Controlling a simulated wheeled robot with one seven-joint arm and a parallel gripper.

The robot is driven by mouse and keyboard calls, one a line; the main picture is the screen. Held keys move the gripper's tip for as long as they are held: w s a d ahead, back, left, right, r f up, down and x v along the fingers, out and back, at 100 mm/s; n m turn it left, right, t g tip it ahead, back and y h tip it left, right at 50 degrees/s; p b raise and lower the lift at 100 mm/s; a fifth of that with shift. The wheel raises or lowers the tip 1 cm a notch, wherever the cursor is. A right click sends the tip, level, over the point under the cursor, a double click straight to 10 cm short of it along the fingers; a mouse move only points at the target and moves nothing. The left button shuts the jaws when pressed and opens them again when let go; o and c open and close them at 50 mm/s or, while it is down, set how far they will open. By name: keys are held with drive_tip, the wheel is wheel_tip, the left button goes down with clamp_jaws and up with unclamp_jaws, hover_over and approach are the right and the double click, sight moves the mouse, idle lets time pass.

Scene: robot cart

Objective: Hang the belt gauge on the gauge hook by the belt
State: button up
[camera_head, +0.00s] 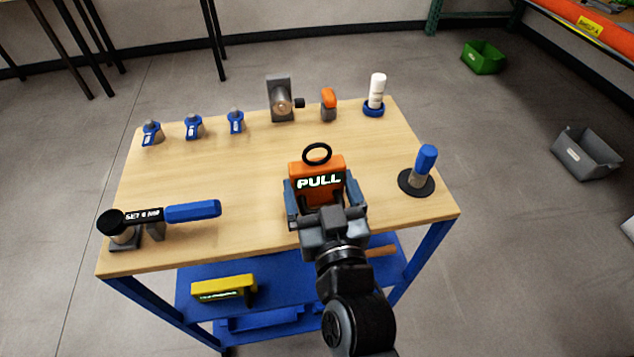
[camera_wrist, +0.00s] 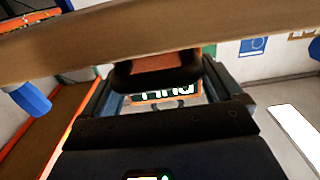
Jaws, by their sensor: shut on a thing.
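The orange block (camera_head: 318,190) marked PULL, with a black ring (camera_head: 317,153) standing on top, appears to be the belt gauge. My gripper (camera_head: 323,200) is shut on it, with one dark jaw at each side, over the front middle of the cart top. I cannot tell whether its bottom touches the wood. In the wrist view the PULL label (camera_wrist: 167,94) shows partly between the jaws. A grey upright bracket (camera_head: 279,88) with a round peg stands at the back edge; it may be the gauge hook, but this is unclear.
The cart top (camera_head: 250,170) is bare around the block. A blue-handled tool (camera_head: 190,211) lies left; a blue-topped post (camera_head: 425,158) stands right. Several blue clips, an orange-topped piece (camera_head: 328,98) and a white bottle (camera_head: 377,88) line the back. A yellow box (camera_head: 222,288) lies below.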

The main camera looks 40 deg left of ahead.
sight(318, 162)
drive_tip(key=shift+r, duration=0.5)
drive_tip(key=r, duration=0.3)
drive_tip(key=shift+d+r+p, duration=0.2)
drive_tip(key=shift+d+p, duration=0.1)
drive_tip(key=shift+d, duration=0.1)
drive_tip(key=d+r+b, duration=0.1)
drive_tip(key=d+r, duration=0.5)
drive_tip(key=d, duration=0.4)
drive_tip(key=shift+s+d+r+b, duration=0.3)
drive_tip(key=shift+d+b, duration=0.05)
drive_tip(key=shift+d, duration=0.05)
drive_tip(key=a+f, duration=0.2)
drive_tip(key=a, duration=0.2)
drive_tip(key=a+f+p, duration=0.1)
drive_tip(key=a+f, duration=0.1)
drive_tip(key=a, duration=0.1)
drive_tip(key=a+f+p, duration=0.1)
drive_tip(key=a+f, duration=0.2)
drive_tip(key=a, duration=0.1)
drive_tip(key=shift+w+a, duration=0.3)
drive_tip(key=shift+f+b, duration=0.4)
drive_tip(key=shift+f, duration=1.4)
drive_tip(key=shift+f, duration=0.1)
